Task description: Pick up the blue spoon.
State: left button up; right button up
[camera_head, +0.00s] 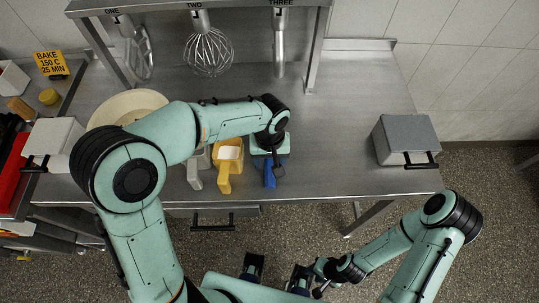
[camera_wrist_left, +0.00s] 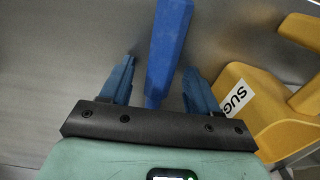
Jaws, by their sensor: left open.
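The blue spoon (camera_head: 270,178) shows as a blue handle near the front edge of the steel table, partly covered by my left wrist. In the left wrist view the blue handle (camera_wrist_left: 170,38) runs between the two fingers, with a visible gap on each side. The rest of the spoon is out of sight. My left gripper (camera_wrist_left: 159,66) is open and its fingers are on either side of the handle. In the head view my left gripper (camera_head: 268,160) is over the spoon. My right gripper (camera_head: 319,287) is low in front of the table, away from the spoon; its jaws are unclear.
A yellow scoop (camera_head: 228,152) with a white label lies just left of the spoon, close to my left gripper; it also shows in the left wrist view (camera_wrist_left: 270,110). A pale scoop (camera_head: 195,178) lies further left. A grey box (camera_head: 405,134) stands right. Table between is clear.

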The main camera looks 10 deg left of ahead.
pick_arm(q)
grip_shut()
jog(key=shift+r, duration=0.15)
